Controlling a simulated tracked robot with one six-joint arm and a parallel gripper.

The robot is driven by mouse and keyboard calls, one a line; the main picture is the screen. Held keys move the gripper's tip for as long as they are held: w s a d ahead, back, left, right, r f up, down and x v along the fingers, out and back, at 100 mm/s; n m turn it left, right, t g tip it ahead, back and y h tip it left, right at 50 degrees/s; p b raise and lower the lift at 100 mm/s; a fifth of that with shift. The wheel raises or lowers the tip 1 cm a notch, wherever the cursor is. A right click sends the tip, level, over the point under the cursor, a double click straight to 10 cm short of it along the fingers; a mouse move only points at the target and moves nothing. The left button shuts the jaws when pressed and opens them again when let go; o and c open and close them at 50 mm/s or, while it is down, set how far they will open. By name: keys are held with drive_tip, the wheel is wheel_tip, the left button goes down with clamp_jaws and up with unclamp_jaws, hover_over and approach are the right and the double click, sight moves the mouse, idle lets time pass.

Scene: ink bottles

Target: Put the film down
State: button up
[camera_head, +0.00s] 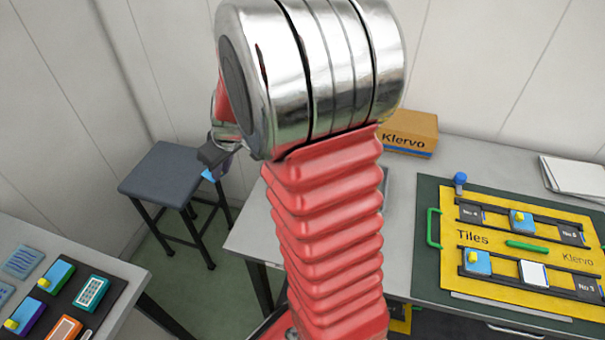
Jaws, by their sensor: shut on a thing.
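My gripper (217,156) shows only in part, left of my silver and red arm, in front of the wall and just beyond the right edge of the dark grey stool (165,172). Its dark fingers are shut. A small bluish piece, seemingly the film (210,174), shows right below the fingers; most of it is hidden, and I cannot make out its shape. I cannot tell how high it is above the stool or whether it touches it.
A grey table at right bears a yellow Tiles board (468,237) on a dark mat, a Klervo box (409,132) and white papers (575,178). A table at front left holds several coloured blocks and a teal item (91,292). The stool's top looks bare.

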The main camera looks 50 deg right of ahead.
drive_tip(key=s+d+r+n, duration=0.2)
drive_tip(key=s+d+r, duration=0.1)
drive_tip(key=s+d, duration=0.4)
drive_tip(key=s+d+r+n+y, duration=0.1)
drive_tip(key=s+d+r+n, duration=0.1)
drive_tip(key=s+d, duration=0.5)
drive_tip(key=d+r, duration=0.1)
drive_tip(key=d, duration=0.5)
drive_tip(key=shift+s+g, duration=0.3)
drive_tip(key=shift+f, duration=3.15)
drive_tip(key=shift+f, duration=1.9)
drive_tip(key=shift+f, duration=0.35)
